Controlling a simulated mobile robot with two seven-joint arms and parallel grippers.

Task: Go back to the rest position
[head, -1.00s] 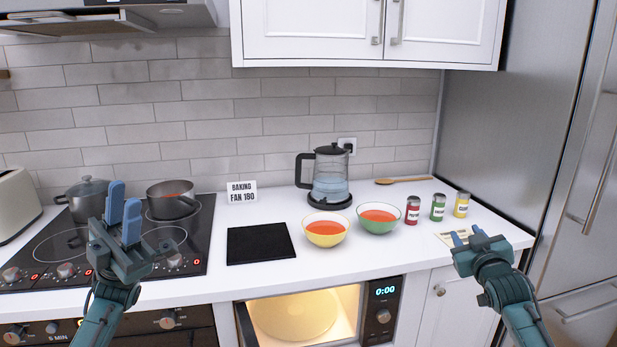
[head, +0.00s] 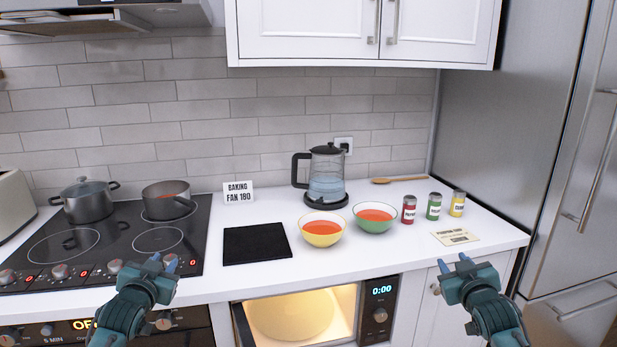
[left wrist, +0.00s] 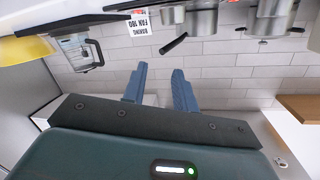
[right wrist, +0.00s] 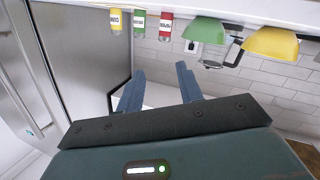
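My left gripper (head: 160,262) is in front of the counter's front edge, below the hob. In the left wrist view its two blue fingers (left wrist: 160,88) stand apart with nothing between them. My right gripper (head: 462,262) is in front of the counter at the right, near the white cupboard door. In the right wrist view its fingers (right wrist: 160,88) stand apart and empty. Both grippers are at about the same height and point towards the counter.
On the counter (head: 270,280) stand a yellow bowl (head: 321,240), a green bowl (head: 375,225), several spice jars (head: 434,206), a card (head: 457,238), a kettle (head: 326,178) and a black mat (head: 257,257). Two pots stand on the hob (head: 60,245). The microwave (head: 378,340) below is open and lit.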

